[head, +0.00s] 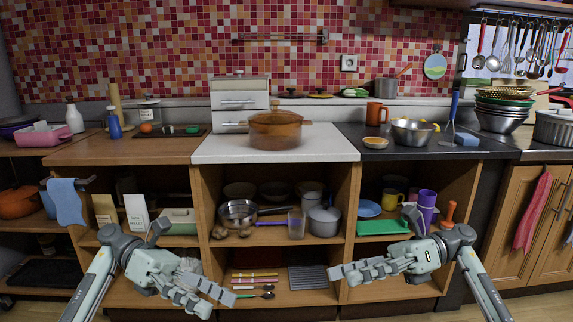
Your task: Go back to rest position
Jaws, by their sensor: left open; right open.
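My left gripper (212,299) is at the lower left of the head view, in front of the open shelves and below counter height. Its fingers point inward to the right, and it is open with nothing seen in it. My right gripper (345,274) is at the lower right, in front of the shelves, with its fingers pointing inward to the left. It is open and no held thing shows. The two grippers are well apart. A bare rail (283,37) is on the tiled wall, with no utensils seen on it.
An orange pot (275,128) stands on the white counter (215,152). A metal bowl (413,133) and a whisk (451,125) are on the dark counter at right. Several utensils (493,60) hang at the upper right. Shelves behind my grippers hold a pan (239,213) and a green tray (383,227).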

